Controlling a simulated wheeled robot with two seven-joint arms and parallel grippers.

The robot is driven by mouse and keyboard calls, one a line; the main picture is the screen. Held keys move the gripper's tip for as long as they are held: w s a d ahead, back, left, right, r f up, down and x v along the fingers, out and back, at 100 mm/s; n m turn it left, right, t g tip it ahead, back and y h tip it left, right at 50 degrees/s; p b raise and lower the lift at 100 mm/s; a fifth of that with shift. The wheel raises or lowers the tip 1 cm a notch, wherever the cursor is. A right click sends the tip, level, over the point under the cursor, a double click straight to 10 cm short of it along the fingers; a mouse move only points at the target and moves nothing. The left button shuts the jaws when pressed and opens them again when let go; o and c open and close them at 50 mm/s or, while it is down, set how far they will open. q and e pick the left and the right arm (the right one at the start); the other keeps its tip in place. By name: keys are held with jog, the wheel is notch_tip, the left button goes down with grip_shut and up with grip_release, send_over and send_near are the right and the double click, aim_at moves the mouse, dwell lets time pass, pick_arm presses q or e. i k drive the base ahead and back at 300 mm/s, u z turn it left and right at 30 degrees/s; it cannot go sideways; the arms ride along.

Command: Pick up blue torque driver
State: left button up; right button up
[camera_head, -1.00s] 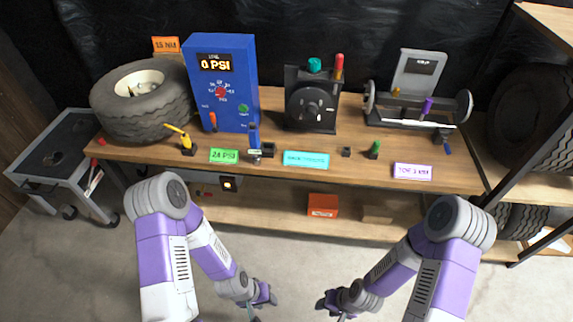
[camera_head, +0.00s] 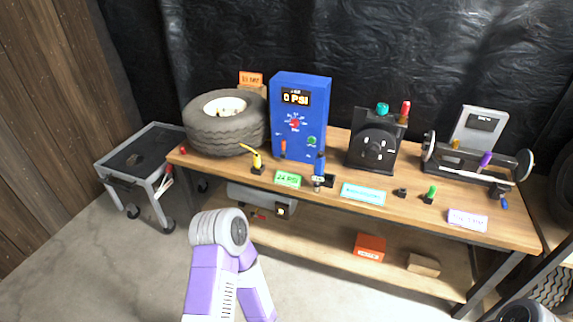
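An upright tool with a blue handle (camera_head: 320,164) stands near the front of the workbench, before the right edge of the blue gauge box. Its lower end is silver, beside a small black block. I take it to be the blue torque driver. A second, smaller blue-tipped item (camera_head: 503,203) lies at the right end of the bench, below the purple-handled tool. My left arm shows at the bottom, but its gripper is out of view. Only a small part of my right arm shows at the bottom right corner, and its gripper is out of view.
The workbench (camera_head: 410,208) holds a tyre (camera_head: 225,125), a blue gauge box (camera_head: 299,117), a black dial unit (camera_head: 373,143) and a balancing stand (camera_head: 470,172). A yellow tool (camera_head: 254,161) stands near the tyre. A grey cart (camera_head: 150,150) stands left. Floor in front is clear.

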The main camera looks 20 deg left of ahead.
aim_at(320, 163)
jog(key=u, duration=0.75)
jog(key=i, duration=0.7)
jog(key=u, duration=0.35)
